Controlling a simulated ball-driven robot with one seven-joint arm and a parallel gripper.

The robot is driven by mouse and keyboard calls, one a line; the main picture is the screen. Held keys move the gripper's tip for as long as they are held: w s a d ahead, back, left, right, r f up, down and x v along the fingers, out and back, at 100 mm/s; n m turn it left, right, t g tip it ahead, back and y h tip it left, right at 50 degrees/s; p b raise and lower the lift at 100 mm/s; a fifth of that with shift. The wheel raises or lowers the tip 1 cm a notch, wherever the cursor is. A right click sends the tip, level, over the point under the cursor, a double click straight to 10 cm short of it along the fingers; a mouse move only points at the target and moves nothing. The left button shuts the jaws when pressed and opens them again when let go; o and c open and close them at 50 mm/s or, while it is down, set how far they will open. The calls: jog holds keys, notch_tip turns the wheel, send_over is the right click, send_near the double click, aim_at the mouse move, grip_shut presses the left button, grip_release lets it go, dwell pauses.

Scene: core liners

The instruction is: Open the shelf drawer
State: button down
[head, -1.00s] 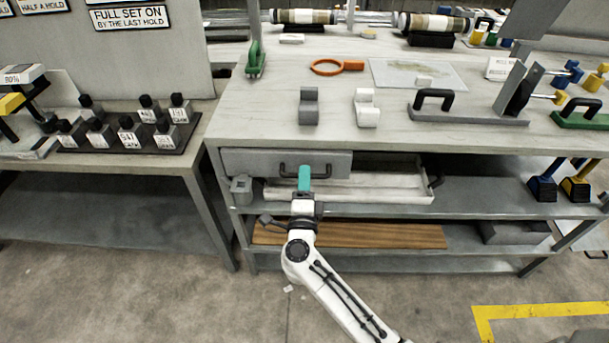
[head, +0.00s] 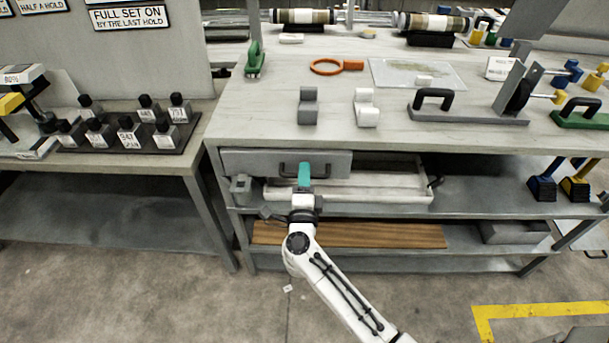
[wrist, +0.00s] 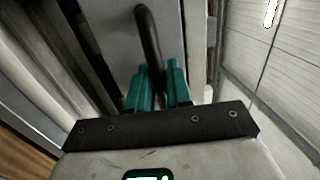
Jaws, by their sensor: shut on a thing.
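The shelf drawer (head: 333,164) has a grey front under the workbench top, with a black bar handle (head: 284,168). My gripper (head: 304,176) is at the right part of this handle. In the wrist view, the teal fingers of my gripper (wrist: 160,85) are shut on the black handle (wrist: 148,35), with one finger on each side of it. The grey drawer front (wrist: 112,20) lies just beyond the fingertips. Whether the drawer stands out from its frame is hard to tell in the head view.
A pale tray (head: 385,190) with a dark handle lies on the shelf below and right of the drawer front. A brown board (head: 370,235) lies on the lower shelf. The bench top (head: 260,115) carries several tools.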

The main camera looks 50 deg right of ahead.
jog(key=shift+s+a, duration=0.1)
jog(key=shift+a, duration=0.05)
jog(key=r+p+v, duration=0.2)
jog(key=v, duration=0.9)
jog(key=r+p+v, duration=0.1)
jog(key=r+v, duration=0.1)
jog(key=v, duration=1)
jog(key=shift+s+a+r+p, duration=0.2)
jog(key=shift+s+a+p, duration=0.15)
jog(key=shift+a+p, duration=0.05)
jog(key=c, duration=1.2)
grip_release()
jog(key=shift+c, duration=0.2)
jog(key=b+v, duration=0.2)
jog(key=v, duration=0.8)
jog(key=shift+s+a, duration=0.25)
jog(key=shift+a, duration=0.05)
